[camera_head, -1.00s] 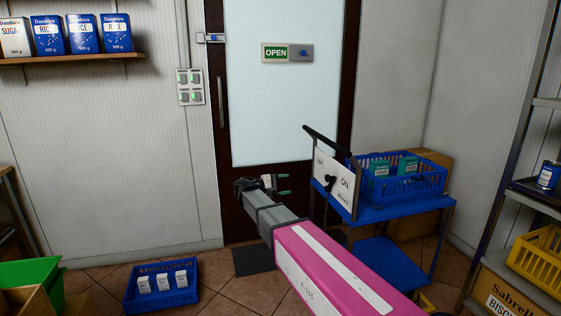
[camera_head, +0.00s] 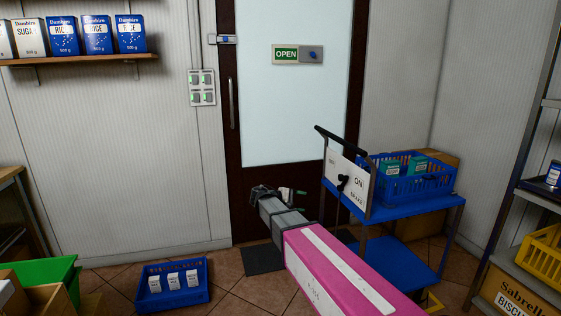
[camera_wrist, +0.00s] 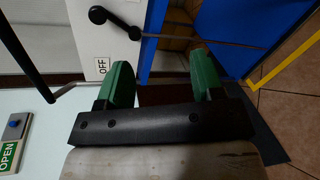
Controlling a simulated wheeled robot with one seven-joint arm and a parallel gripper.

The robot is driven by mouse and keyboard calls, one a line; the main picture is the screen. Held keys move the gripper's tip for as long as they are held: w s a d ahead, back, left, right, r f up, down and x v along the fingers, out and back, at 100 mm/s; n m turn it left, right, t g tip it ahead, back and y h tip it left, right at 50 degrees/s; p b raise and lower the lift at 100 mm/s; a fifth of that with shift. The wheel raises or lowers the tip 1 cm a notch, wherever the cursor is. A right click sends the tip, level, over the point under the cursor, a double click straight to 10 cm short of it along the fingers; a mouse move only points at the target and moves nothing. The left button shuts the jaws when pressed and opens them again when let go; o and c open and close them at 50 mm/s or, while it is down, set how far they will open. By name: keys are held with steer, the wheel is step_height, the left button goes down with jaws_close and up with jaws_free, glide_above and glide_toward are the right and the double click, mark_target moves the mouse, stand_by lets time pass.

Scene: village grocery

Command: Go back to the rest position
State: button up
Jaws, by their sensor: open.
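My gripper (camera_head: 293,193) is at the end of my pink and grey arm, in front of the dark-framed door and to the left of the blue cart. Its two green fingers show apart and empty in the wrist view (camera_wrist: 160,85). The blue cart (camera_head: 410,207) carries a white switch panel (camera_head: 345,180) with a black lever and the words ON and BRAKE. In the wrist view the lever (camera_wrist: 110,18) and an OFF label show beyond the fingers. No contact between the fingers and the panel is visible.
A blue basket (camera_head: 443,182) with green boxes stands on the cart. A blue crate (camera_head: 207,285) with white packets is on the floor at left. The door (camera_head: 285,110) has an OPEN sign (camera_head: 286,54). Shelving (camera_head: 522,195) stands at right.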

steer(key=s+d+f+m+g+y, duration=0.25)
steer(key=s+d+f+y, duration=0.35)
steer(key=s+d+f, duration=0.5)
steer(key=s+f+m+y, duration=0.5)
steer(key=s+f+y, duration=0.3)
steer(key=s, duration=0.3)
steer(key=shift+g+y, duration=0.4)
steer(key=shift+g, duration=0.05)
